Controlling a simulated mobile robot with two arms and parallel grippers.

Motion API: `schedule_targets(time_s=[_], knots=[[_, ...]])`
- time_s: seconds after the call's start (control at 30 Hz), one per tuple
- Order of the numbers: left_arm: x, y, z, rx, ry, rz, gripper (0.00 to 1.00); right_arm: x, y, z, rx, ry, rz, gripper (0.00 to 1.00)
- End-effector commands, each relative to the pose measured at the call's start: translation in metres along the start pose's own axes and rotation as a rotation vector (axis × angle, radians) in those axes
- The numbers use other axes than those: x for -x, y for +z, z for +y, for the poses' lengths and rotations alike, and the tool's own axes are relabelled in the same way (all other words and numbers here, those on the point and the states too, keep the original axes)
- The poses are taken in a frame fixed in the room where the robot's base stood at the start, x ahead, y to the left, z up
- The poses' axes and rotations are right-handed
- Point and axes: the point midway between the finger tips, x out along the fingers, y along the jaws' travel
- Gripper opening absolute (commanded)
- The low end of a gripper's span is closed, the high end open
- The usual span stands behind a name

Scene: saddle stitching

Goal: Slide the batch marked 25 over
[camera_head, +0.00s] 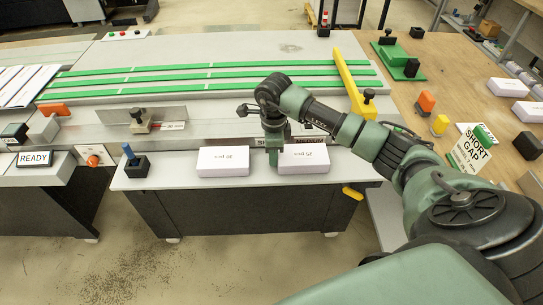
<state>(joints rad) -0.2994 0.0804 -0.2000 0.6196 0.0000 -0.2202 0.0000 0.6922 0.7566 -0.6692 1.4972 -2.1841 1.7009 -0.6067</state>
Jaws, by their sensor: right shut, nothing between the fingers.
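The white batch whose upside-down label reads as 25 pcs (304,164) lies on the grey front shelf, right of centre. A similar white batch (223,167) lies to its left, its small upside-down label hard to read. My right gripper (273,158) points down at the narrow gap between the two batches, beside the left end of the 25 batch. Its fingers are shut with nothing between them. I cannot tell whether they touch the batch. My left gripper is out of view.
A black block with a blue knob (136,161) stands at the shelf's left end. A yellow bar (350,82) crosses the green strips' right end. A SHORT GAP card (469,150) stands at right.

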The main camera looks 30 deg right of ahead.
Motion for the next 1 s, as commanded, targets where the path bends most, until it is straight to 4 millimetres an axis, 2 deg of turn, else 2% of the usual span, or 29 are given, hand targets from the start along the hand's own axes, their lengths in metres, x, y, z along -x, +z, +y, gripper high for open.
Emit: schedule_targets(time_s=[0.17,0.4,0.5,0.7,1.0], knots=[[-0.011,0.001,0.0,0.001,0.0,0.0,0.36,-0.004,-0.041,-0.001,-0.006,-0.002,0.01,0.0],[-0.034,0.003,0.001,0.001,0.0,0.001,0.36,-0.006,-0.112,0.0,-0.006,-0.001,0.009,0.0],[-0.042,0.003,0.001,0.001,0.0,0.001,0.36,-0.005,-0.134,0.0,-0.005,0.0,0.008,0.0],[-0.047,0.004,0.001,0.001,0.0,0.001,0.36,-0.001,-0.154,0.0,-0.001,0.0,0.003,0.0],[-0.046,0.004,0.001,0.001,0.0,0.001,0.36,0.0,-0.153,0.0,0.0,0.0,0.002,0.0]])
